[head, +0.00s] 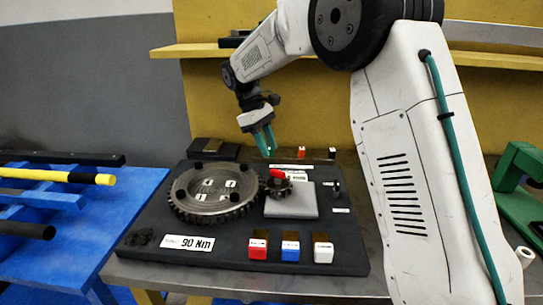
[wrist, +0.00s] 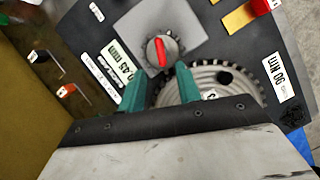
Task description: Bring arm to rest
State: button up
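My gripper (head: 264,141) hangs from my arm above the back of the dark positioner board (head: 150,215). Its two green fingers point down. In the wrist view my gripper (wrist: 160,88) shows its fingers apart with nothing between them. Below and beyond the fingertips is a small dark gear knob with a red pointer (wrist: 160,53), on a grey square plate (wrist: 130,32). The red pointer also shows in the head view (head: 278,174). A large toothed metal disc with numbered marks (head: 213,190) lies to the left of it; the fingers partly hide this disc (wrist: 235,75) in the wrist view.
A label reads 90 Nm (head: 188,243). A blue table (head: 60,235) with bars stands at left. A green object (head: 520,190) is at right. A yellow wall with a ledge (head: 185,51) rises behind.

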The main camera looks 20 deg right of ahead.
jog(key=shift+r, duration=0.2)
jog(key=s+d+r+m+t+y, duration=0.1)
jog(key=s+m, duration=0.3)
jog(key=s, duration=1.5)
jog(key=s+d+r+m+t+y, duration=0.2)
jog(key=s+d+m+t, duration=0.1)
jog(key=s, duration=1.7)
jog(key=shift+s+d+m+t, duration=0.3)
jog(key=shift+d+m, duration=0.4)
jog(key=shift+m, duration=0.2)
